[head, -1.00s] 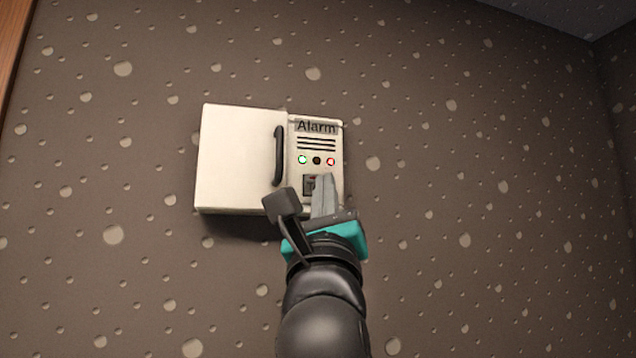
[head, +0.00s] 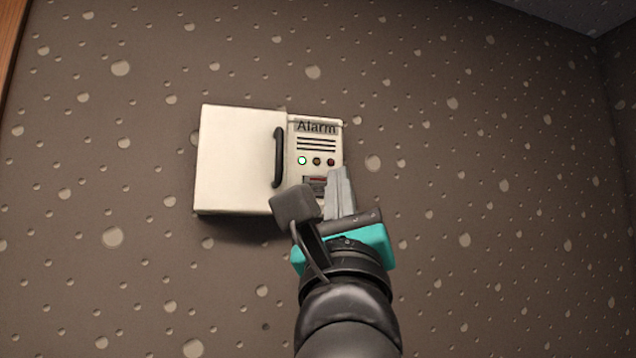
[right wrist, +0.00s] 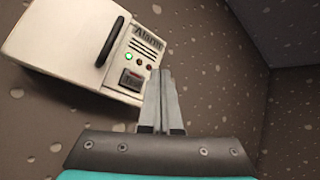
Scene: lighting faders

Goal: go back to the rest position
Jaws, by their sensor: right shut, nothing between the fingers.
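My right gripper (head: 340,180) is shut and empty, its grey fingers pointing up just below and in front of the lower right of the white alarm box (head: 238,160). In the right wrist view the shut fingers (right wrist: 163,80) stand to the right of the alarm box (right wrist: 60,45), and I see no contact. The box has a black handle (head: 279,157), an "Alarm" label, and a row of lights of which the left one (head: 302,160) glows green. A small switch (right wrist: 131,79) sits below the lights, partly hidden by the gripper in the head view. My left gripper is not in view.
The box hangs on a brown, speckled wall (head: 480,180). The wall is bare around it. A corner with another wall (head: 618,100) is at the far right, and a wooden edge (head: 12,45) shows at the upper left.

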